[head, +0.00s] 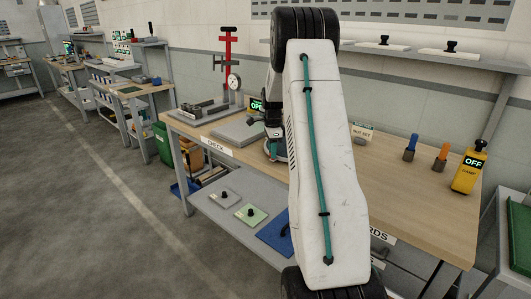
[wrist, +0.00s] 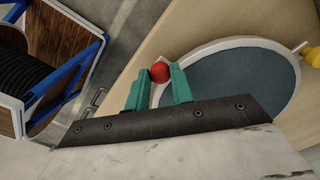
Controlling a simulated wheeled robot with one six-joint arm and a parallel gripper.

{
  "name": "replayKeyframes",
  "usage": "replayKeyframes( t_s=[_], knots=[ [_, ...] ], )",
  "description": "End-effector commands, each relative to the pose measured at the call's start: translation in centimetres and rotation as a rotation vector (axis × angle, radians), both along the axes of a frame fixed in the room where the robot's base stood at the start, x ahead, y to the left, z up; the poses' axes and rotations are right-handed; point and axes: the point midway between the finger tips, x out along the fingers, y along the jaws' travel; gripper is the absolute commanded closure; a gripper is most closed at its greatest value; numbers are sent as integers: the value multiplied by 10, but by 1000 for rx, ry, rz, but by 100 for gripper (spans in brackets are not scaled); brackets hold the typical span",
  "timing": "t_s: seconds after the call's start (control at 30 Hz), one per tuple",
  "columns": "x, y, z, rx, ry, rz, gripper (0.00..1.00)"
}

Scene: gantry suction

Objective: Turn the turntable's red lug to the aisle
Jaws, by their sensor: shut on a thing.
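The turntable shows in the wrist view as a blue-grey disc (wrist: 235,75) with a pale rim, lying on a wooden bench top. Its red lug (wrist: 160,72) is a round knob at the rim's left side, between the teal fingertips of my gripper (wrist: 158,83). The gripper is shut on the lug, one finger on each side. The near part of the disc is hidden behind the gripper body. In the head view my arm covers most of the turntable, and my gripper (head: 274,149) shows only in part at the arm's left edge.
The wooden bench (head: 420,205) holds a red gauge stand (head: 228,60), a grey plate (head: 240,127), blue (head: 410,148) and orange (head: 441,158) pegs, and a yellow clamp box (head: 468,172) reading OFF. Open floor (head: 110,210) lies at left. A blue-framed wooden box (wrist: 60,50) shows in the wrist view.

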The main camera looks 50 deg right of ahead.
Motion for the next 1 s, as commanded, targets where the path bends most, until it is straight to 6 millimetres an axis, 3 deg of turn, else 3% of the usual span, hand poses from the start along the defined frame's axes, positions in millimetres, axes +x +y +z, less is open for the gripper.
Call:
replayKeyframes(
  t_s=[0.33, 0.37, 0.43, 0.77, 1.0],
  knots=[
    [1, -3, 1, -5, -3, -1, 100],
    [1, -3, 1, -5, -3, -1, 74],
    [1, -2, 1, -5, -3, -1, 55],
    [1, -1, 4, -4, -3, 1, 55],
    [2, -2, 40, -7, -6, 0, 55]
  ],
)
